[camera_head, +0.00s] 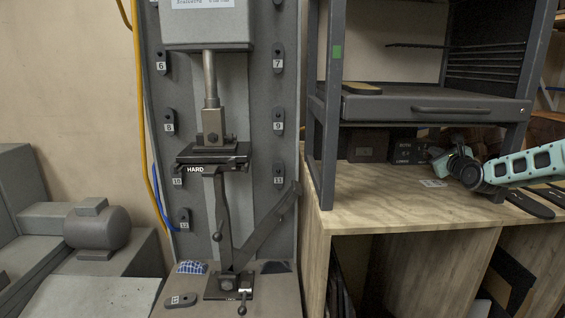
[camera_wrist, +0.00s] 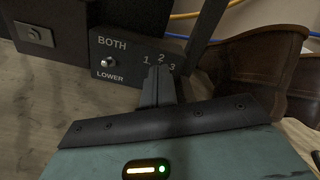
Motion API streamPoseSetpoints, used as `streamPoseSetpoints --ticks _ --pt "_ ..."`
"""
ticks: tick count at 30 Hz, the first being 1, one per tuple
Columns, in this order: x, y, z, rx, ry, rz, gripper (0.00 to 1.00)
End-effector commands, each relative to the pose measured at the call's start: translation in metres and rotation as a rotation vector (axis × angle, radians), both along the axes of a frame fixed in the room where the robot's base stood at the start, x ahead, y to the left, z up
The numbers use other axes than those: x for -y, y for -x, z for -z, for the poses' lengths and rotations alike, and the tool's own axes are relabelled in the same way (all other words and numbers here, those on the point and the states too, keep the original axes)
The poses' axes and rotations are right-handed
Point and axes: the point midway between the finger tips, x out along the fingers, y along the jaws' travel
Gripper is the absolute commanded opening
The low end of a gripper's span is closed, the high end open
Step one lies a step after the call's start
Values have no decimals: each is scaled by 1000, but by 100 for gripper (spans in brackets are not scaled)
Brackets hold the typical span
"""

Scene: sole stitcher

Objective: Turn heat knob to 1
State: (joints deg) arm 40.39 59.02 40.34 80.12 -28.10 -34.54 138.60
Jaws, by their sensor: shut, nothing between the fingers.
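The heat control is a dark box (camera_wrist: 120,62) with a 1, 2, 3 scale in the wrist view. Its knob is hidden behind my fingers, so its setting cannot be told. My gripper (camera_wrist: 158,72) is shut, its fingertips right in front of the box just below the numbers. Whether they touch the knob cannot be told. In the head view the box (camera_head: 403,150) stands on the wooden bench under the grey rack, and my gripper (camera_head: 432,153) reaches it from the right.
A toggle switch (camera_wrist: 106,62) marked BOTH and LOWER sits left of the numbers. Another dark box (camera_head: 368,144) stands to the left. Brown boots (camera_wrist: 262,68) are close on the right. A rack post (camera_head: 508,158) stands near my arm. The bench top (camera_head: 350,195) is mostly clear in front.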

Motion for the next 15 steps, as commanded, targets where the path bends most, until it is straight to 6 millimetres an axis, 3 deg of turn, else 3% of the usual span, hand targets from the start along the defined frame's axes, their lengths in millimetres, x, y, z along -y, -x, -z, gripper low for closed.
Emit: streamPoseSetpoints --ticks 6,15 --pt "-1 -22 2 1 -1 0 0" --pt "-1 -30 1 -1 0 0 0"
